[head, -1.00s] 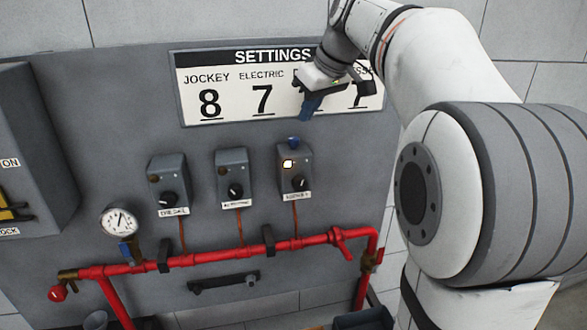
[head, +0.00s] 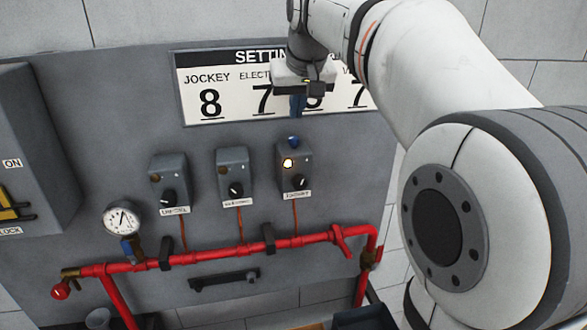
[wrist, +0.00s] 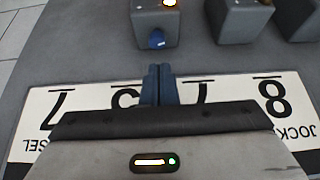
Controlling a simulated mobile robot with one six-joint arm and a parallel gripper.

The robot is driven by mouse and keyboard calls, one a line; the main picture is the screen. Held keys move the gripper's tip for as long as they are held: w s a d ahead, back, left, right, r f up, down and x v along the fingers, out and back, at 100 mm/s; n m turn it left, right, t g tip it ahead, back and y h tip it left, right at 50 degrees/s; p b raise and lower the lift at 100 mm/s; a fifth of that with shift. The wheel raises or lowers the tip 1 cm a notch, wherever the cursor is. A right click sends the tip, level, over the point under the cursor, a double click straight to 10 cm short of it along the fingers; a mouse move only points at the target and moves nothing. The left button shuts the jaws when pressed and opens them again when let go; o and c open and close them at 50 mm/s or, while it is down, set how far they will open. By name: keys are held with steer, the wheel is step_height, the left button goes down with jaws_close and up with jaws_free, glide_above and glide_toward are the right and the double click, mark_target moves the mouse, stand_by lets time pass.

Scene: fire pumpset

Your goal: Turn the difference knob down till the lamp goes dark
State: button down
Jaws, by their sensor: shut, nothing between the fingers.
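I cannot tell from the labels which knob is the difference knob. In the wrist view the blue piece (wrist: 157,40) is just beyond my fingertips, apart from them. My gripper (head: 297,110) is shut and empty, in front of the settings board above the right box.
The settings board (head: 190,113) is partly hidden by my gripper. The middle box (head: 232,165) and left box (head: 168,172) have dark lamps. A red pipe (head: 205,260) with a gauge (head: 121,219) runs below. A grey cabinet (head: 30,130) stands at the left.

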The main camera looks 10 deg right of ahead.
mark_target(297, 151)
steer(key=shift+f+b, duration=2.95)
steer(key=shift+f, duration=0.6)
steer(key=shift+w+r, duration=0.1)
steer(key=shift+w, duration=0.15)
steer(key=shift+d+p, duration=0.25)
steer(key=shift+p, duration=0.2)
steer(key=shift+s, duration=0.2)
steer(key=shift+s+r, duration=0.15)
steer(key=shift+r, duration=0.05)
step_height(297, 151, up, 6)
steer(key=p, duration=0.4)
steer(key=shift+f+p, duration=0.2)
steer(key=shift+p, duration=0.2)
